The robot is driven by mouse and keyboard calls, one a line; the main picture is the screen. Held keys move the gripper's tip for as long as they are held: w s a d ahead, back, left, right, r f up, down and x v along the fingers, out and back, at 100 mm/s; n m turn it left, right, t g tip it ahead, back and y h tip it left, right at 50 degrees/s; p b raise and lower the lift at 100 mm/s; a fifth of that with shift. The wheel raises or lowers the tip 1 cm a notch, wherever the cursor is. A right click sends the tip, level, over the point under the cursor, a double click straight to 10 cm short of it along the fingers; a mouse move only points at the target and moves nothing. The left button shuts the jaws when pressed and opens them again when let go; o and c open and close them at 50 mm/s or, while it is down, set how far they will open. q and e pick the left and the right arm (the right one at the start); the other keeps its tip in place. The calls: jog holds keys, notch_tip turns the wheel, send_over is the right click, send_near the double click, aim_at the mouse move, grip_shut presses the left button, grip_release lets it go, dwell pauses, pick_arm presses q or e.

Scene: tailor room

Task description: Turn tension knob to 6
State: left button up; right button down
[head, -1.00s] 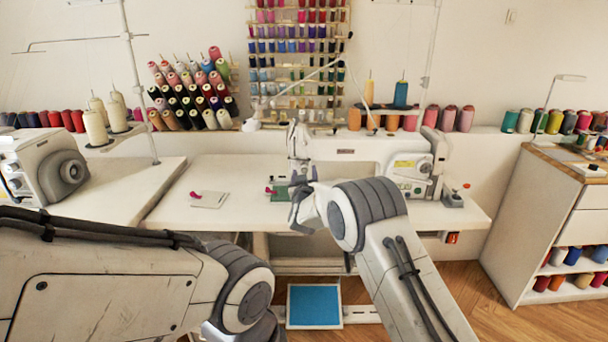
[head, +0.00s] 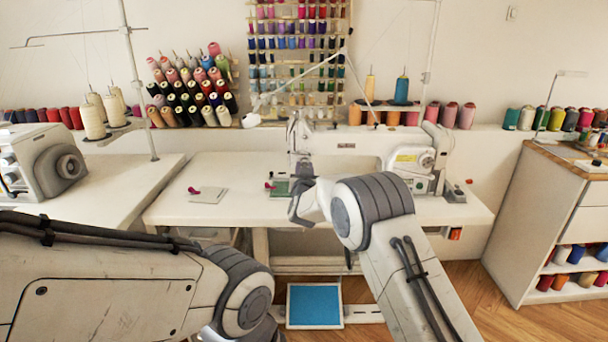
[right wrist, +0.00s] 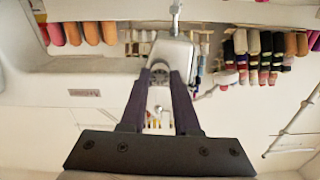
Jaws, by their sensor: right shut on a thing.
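The white sewing machine (head: 345,147) stands on the table, its needle head at the left end. My right gripper (head: 300,170) is at the front of that head. In the right wrist view, my right gripper (right wrist: 161,72) has its two dark fingers closed in on a small round tension knob (right wrist: 159,76) on the silver machine head (right wrist: 175,52). The fingers hide much of the knob, and no dial number can be read. My left arm's elbow shows at lower left in the head view; its gripper is out of view.
The white sewing table (head: 235,177) carries a small pale square with a magenta piece (head: 193,190) and a green piece near the needle. A second machine (head: 40,160) stands at left. Thread cones (head: 195,95) and a spool rack are behind. A blue pedal (head: 314,305) lies below.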

jog(key=m+b, duration=0.3)
jog(key=m, duration=0.1)
jog(key=shift+f+m+b, duration=0.2)
jog(key=shift+m+b, duration=0.1)
jog(key=shift+b, duration=0.05)
jog(key=m+b, duration=0.4)
jog(key=shift+m, duration=0.3)
jog(key=m+b, duration=0.4)
jog(key=shift+m, duration=0.3)
jog(key=m+b, duration=0.3)
jog(key=m, duration=0.1)
jog(key=m+b, duration=0.3)
jog(key=m, duration=0.2)
jog(key=shift+b, duration=0.35)
jog(key=m+b, duration=0.2)
jog(key=m, duration=0.2)
jog(key=shift+m+b, duration=0.3)
jog(key=m+b, duration=0.2)
jog(key=m, duration=0.2)
jog(key=shift+m+b, duration=0.8)
jog(key=shift+m, duration=1.3)
